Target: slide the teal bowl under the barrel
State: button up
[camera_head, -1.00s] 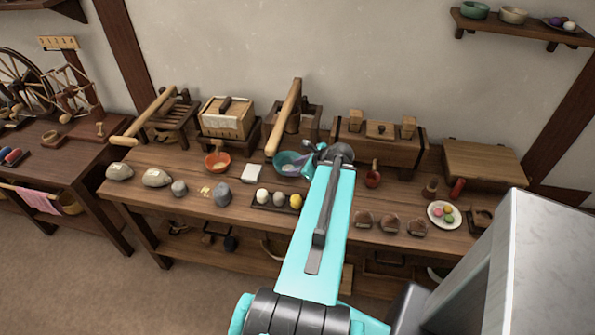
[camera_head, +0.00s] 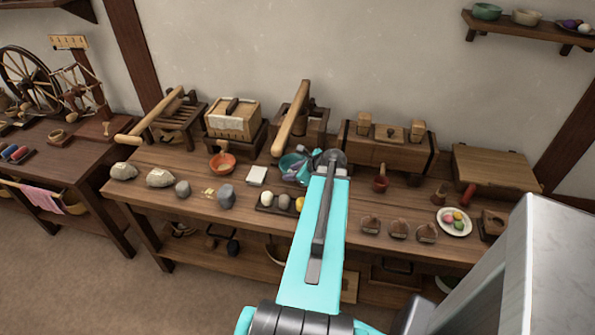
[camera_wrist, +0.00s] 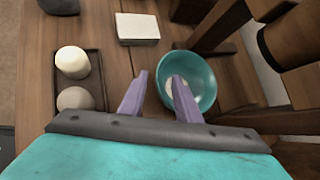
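The teal bowl (camera_head: 287,161) stands on the workbench in front of a wooden stand with a long pale pole (camera_head: 291,122). In the wrist view the bowl (camera_wrist: 205,75) is open side up, with something pale inside. My gripper (camera_wrist: 160,76) has two purple fingers, apart: the left one outside the bowl's near rim, the right one over its inside. I cannot tell whether either touches it. In the head view my arm partly hides gripper and bowl. A rounded wooden piece (camera_wrist: 288,40) in a dark frame beyond the bowl may be the barrel; I cannot be sure.
A tray (camera_head: 262,208) with egg-shaped things lies close to the bowl, and a white block (camera_head: 257,175) lies to its left. An orange bowl (camera_head: 222,163) is further left. A red-brown cup (camera_head: 380,184) stands to the right. Frame posts (camera_wrist: 222,22) stand close to the bowl.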

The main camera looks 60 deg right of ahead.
jog(key=shift+x, duration=1.6)
grip_shut()
